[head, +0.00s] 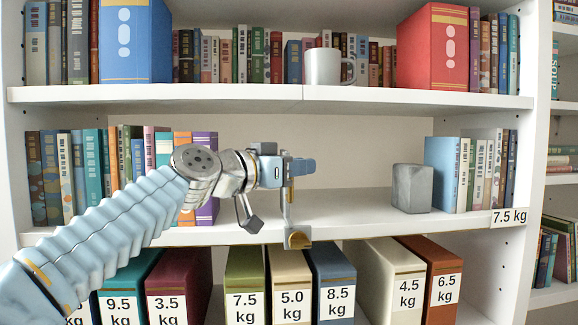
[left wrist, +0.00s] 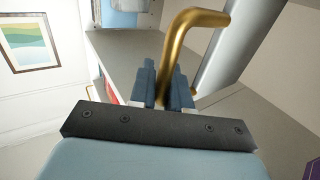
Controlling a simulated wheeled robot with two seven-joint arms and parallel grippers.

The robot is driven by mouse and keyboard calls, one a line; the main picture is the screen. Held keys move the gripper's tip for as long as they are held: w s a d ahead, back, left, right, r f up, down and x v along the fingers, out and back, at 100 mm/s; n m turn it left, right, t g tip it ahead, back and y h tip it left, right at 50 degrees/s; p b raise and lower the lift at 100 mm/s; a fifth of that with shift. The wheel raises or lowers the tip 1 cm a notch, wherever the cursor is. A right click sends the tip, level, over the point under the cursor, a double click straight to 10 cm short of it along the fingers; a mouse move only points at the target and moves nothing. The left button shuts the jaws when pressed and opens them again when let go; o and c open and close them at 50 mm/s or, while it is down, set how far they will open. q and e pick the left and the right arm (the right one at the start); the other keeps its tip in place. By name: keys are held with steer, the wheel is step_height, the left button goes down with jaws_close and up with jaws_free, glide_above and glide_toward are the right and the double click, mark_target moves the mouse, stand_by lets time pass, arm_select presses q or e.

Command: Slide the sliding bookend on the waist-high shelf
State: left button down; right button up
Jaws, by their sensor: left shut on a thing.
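The sliding bookend (head: 288,212) stands on the waist-high shelf (head: 350,222), about mid-width, and shows nearly edge-on as a thin grey upright with a gold piece low at the shelf's front edge. In the left wrist view its bent gold handle (left wrist: 195,22) runs down between the fingers, beside a grey upright panel (left wrist: 238,45). My left gripper (head: 300,168) is at the upright's top. In the left wrist view its dark blue fingers (left wrist: 162,88) are shut on the handle. The gripper and arm hide part of the bookend. My right gripper is not in view.
A grey block (head: 411,188) stands to the right, beside upright books (head: 442,175). Books (head: 90,175) fill the shelf's left, partly behind my arm. The shelf between bookend and block looks clear. Weight-labelled binders (head: 245,290) stand below; a mug (head: 322,67) stands above.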

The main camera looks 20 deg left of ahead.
arm_select(q)
steer(key=c, duration=1.2)
jaws_free()
steer(key=shift+o, duration=0.2)
steer(key=b+v, duration=0.3)
steer(key=v, duration=1.1)
steer(key=shift+b, duration=0.4)
